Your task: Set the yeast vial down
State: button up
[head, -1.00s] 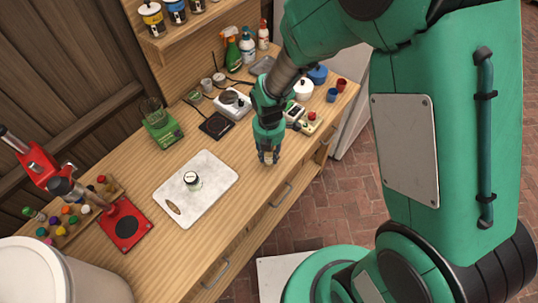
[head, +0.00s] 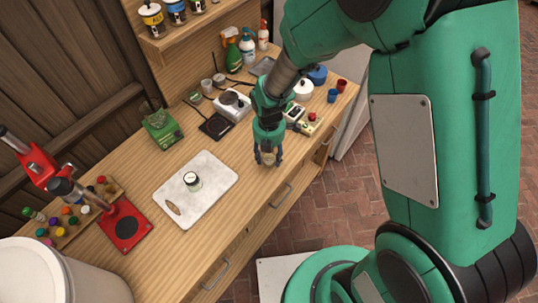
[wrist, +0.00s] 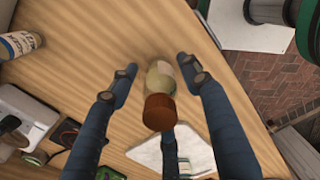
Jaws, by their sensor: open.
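The yeast vial (wrist: 160,78), pale with a brown cap, shows in the wrist view standing on the wooden worktop (wrist: 85,55). My gripper (wrist: 157,72) is open around it, with fingers spread to both sides and a gap to the vial on the left and right. A third finger lies behind the cap, and I cannot tell if it touches. In the head view my gripper (head: 268,161) is low over the worktop near its front edge, and the vial is mostly hidden among the fingers.
A white cutting board (head: 215,178) with a dark-lidded jar (head: 192,180) lies to the left. A black scale (head: 216,126), hot plate (head: 234,104) and small control box (head: 309,124) stand behind. A red press (head: 125,228) stands far left. Worktop around the vial is clear.

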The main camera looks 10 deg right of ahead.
notch_tip(320, 180, up, 12)
jog(key=shift+r+p, duration=0.1)
jog(key=shift+p, duration=1.1)
jog(key=shift+r, duration=0.15)
jog(key=s+d+r+m+t, duration=0.2)
jog(key=s+d+r+m, duration=0.15)
jog(key=r+m, duration=0.45)
jog(key=s+d+r+m+t, duration=0.1)
jog(key=s+d+r+m, duration=0.2)
jog(key=d+r+m, duration=0.5)
jog(key=s+d+r+m+t, duration=0.2)
jog(key=s+d+r+m, duration=0.1)
jog(key=s+r+m, duration=0.7)
jog(key=shift+s+r+m+t, duration=0.35)
jog(key=shift+s+m, duration=0.15)
jog(key=shift+s, duration=0.5)
